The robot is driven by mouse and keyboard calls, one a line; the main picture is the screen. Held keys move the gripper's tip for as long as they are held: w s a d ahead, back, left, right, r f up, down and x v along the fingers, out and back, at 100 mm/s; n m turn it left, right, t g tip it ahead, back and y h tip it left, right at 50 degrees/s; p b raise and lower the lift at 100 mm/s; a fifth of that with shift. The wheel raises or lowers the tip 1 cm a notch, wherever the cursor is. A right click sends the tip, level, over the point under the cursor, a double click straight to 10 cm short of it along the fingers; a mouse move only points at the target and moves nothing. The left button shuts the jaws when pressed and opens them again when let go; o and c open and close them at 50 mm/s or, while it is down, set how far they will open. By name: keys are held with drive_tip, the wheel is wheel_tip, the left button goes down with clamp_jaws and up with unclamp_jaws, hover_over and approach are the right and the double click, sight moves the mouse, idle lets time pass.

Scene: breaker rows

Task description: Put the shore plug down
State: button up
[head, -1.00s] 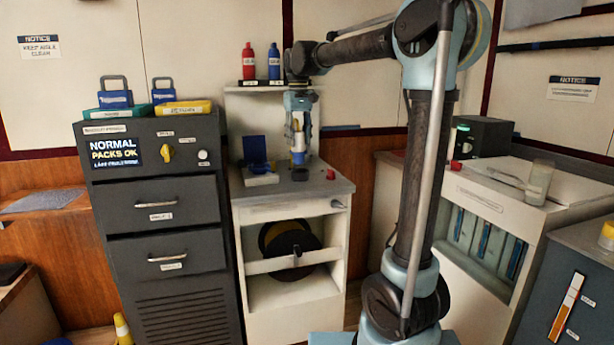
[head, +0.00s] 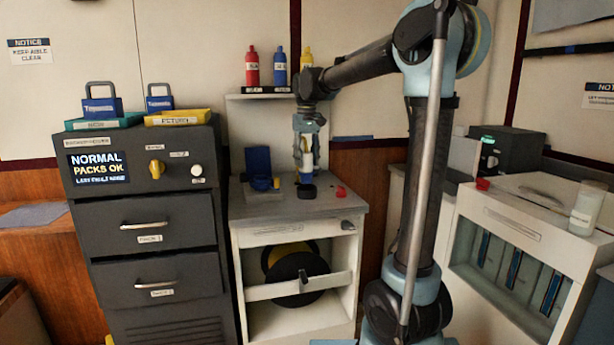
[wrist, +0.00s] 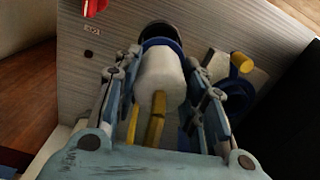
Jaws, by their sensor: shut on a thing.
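The shore plug (wrist: 160,78) has a white body, a blue ring and a dark round end pointing away from my wrist. In the head view the plug (head: 307,160) hangs upright, dark end down, over the grey top of the white cabinet (head: 330,204). My gripper (head: 306,146) is shut on it from above. In the wrist view the two fingers of my gripper (wrist: 160,92) stand on either side of the white body. The dark end is at or very close to the cabinet top; I cannot tell whether it touches.
Bottles (head: 252,68) stand on the shelf above. A dark drawer cabinet (head: 145,215) stands at left. The front right of the cabinet top is clear.

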sight(307, 171)
drive_tip(key=shift+d+f, duration=0.1)
drive_tip(key=shift+f, duration=2.3)
drive_tip(key=o, duration=1)
wheel_tip(307, 171, up, 12)
drive_tip(key=shift+r, duration=0.1)
